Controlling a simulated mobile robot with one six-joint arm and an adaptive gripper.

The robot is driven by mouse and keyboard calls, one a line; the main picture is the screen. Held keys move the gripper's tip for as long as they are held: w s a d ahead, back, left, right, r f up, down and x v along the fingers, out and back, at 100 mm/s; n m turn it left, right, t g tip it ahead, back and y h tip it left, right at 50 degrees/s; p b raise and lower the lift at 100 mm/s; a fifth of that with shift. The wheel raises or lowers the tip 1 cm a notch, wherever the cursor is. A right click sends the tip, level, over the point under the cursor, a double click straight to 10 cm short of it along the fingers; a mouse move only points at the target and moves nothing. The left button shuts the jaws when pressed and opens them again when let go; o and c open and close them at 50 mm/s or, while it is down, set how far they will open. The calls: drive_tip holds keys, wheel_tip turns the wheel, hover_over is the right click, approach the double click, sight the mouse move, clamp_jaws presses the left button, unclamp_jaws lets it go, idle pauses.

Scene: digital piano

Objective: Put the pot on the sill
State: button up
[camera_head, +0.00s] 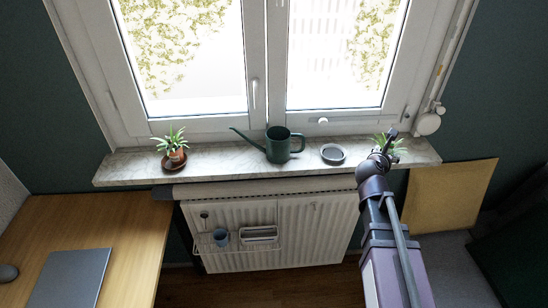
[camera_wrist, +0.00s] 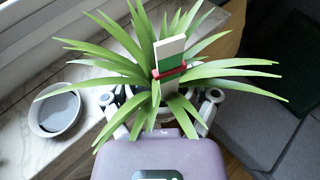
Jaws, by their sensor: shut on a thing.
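My gripper (camera_wrist: 165,108) is shut around the pot under a spiky green plant (camera_wrist: 165,70); one finger shows at each side below the leaves. The leaves hide most of the pot, so its base and any contact below cannot be seen. A white, green and red tag stands among the leaves. In the head view the plant (camera_head: 396,144) shows behind my arm at the right end of the pale marble sill (camera_head: 225,163). An empty grey saucer (camera_head: 333,153) lies on the sill left of the plant; it also shows in the wrist view (camera_wrist: 56,112).
A green watering can (camera_head: 278,146) stands mid-sill, left of the saucer. Another potted plant (camera_head: 173,152) stands at the left on a brown saucer. A radiator (camera_head: 320,232) is below the sill. A wooden desk (camera_head: 125,225) with a laptop (camera_head: 68,277) is at left.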

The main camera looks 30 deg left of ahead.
drive_tip(key=shift+d+h, duration=0.3)
drive_tip(key=shift+d, duration=0.95)
